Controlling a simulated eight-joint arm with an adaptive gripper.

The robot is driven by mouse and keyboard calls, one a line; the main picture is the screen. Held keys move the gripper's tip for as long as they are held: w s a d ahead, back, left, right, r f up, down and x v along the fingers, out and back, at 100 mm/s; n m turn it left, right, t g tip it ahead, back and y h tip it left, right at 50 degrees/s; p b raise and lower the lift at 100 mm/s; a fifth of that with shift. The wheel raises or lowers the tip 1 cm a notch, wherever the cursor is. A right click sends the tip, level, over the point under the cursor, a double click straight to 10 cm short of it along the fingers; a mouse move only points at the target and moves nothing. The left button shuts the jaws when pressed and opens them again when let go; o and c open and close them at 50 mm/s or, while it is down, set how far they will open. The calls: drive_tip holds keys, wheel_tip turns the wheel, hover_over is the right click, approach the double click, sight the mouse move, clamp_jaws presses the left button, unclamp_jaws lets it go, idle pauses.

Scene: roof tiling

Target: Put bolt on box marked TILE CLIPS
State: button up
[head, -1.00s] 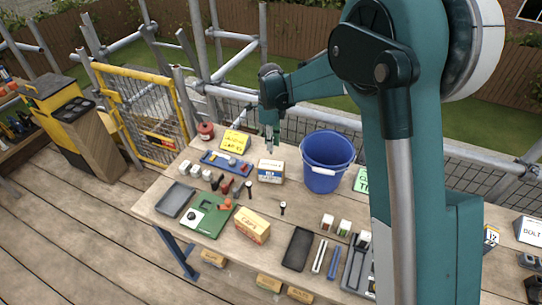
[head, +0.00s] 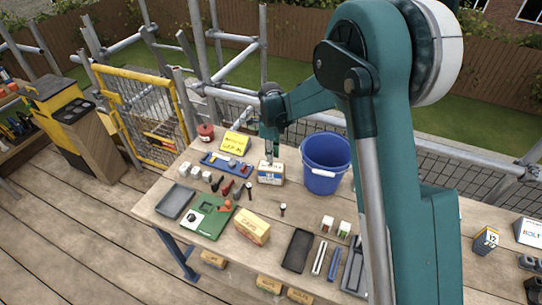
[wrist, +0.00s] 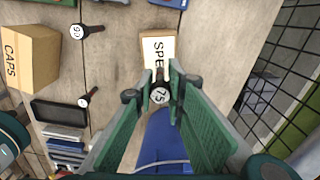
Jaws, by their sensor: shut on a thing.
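My gripper (head: 270,157) points down just above a small white, yellow and blue box (head: 271,174) beside the blue bucket. In the wrist view its fingers (wrist: 160,80) are shut on a bolt (wrist: 160,94) whose round head reads 75. I cannot read TILE CLIPS on any box. A bolt marked 90 (wrist: 88,31) and another bolt (wrist: 88,97) lie on the table.
The blue bucket (head: 325,165) stands close right of the box. An orange CAPS box (head: 252,229), a green case (head: 205,218), a blue tray (head: 222,163) and a dark tray (head: 298,250) occupy the table (head: 265,255). A yellow sign (head: 236,142) stands behind.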

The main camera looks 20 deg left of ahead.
drive_tip(key=shift+f, duration=0.25)
drive_tip(key=shift+f, duration=0.15)
drive_tip(key=o, duration=0.9)
wheel_tip(320, 180, up, 12)
drive_tip(key=shift+r, duration=0.15)
idle(0.4)
idle(0.5)
